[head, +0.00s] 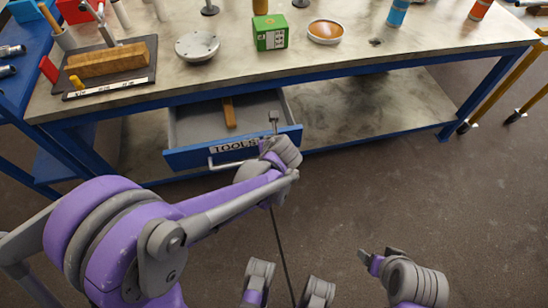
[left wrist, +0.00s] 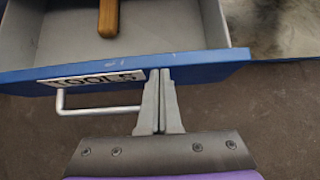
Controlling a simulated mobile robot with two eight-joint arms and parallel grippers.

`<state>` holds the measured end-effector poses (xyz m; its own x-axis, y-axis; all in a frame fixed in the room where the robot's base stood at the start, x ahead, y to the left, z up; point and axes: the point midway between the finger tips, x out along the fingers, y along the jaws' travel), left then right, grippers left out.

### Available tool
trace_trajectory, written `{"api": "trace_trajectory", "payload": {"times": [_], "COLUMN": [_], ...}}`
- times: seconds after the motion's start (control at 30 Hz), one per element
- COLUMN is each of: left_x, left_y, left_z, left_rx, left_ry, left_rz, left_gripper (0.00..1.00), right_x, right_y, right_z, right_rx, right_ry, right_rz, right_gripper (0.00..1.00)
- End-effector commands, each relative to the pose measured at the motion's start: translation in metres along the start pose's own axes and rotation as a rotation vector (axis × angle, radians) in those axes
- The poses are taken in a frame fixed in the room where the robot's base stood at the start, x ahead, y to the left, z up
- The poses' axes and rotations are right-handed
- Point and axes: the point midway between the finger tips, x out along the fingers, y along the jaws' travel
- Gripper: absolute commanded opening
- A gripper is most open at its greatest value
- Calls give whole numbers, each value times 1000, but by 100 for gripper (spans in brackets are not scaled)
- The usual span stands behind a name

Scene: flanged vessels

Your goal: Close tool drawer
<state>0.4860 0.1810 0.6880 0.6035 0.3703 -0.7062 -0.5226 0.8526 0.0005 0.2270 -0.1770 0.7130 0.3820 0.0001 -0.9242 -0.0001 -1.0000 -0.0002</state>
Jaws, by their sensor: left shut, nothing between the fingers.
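The tool drawer (head: 178,158) stands open under the workbench, its blue front marked TOOLS and fitted with a pale bar handle (head: 226,163). The drawer front also shows in the left wrist view (left wrist: 205,66). A wooden-handled tool (head: 229,112) lies inside the drawer. My left gripper (head: 274,118) is shut and empty at the drawer front, right of the label and handle. In the left wrist view its fingertips (left wrist: 160,73) overlap the front panel; whether they touch it I cannot tell. My right gripper (head: 380,254) is low at the right, away from the drawer.
The workbench top (head: 350,60) carries a wooden block (head: 108,60), a grey flange (head: 197,45), a green box (head: 270,32) and a round dish (head: 325,31). A lower shelf (head: 365,112) lies right of the drawer. The floor in front is clear.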

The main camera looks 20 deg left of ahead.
Motion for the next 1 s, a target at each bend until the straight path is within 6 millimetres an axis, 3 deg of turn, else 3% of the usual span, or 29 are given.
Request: {"api": "trace_trajectory", "payload": {"times": [0.2,0.5,0.7,1.0], "left_x": [45,88,103,109], "left_y": [1,1,0,0], "left_z": [43,86,102,110], "left_rx": [-3,-2,-1,0], "left_ry": [0,0,0,-2], "left_rz": [3,2,0,-1], "left_gripper": [0,0,0,0], "right_x": [8,12,14,14], "right_y": [0,0,0,0], "right_z": [2,4,4,4], "right_rx": [0,0,0,0], "right_ry": [-3,-4,-5,-5], "right_rz": [0,0,0,0], "right_gripper": [80,80,80,80]}}
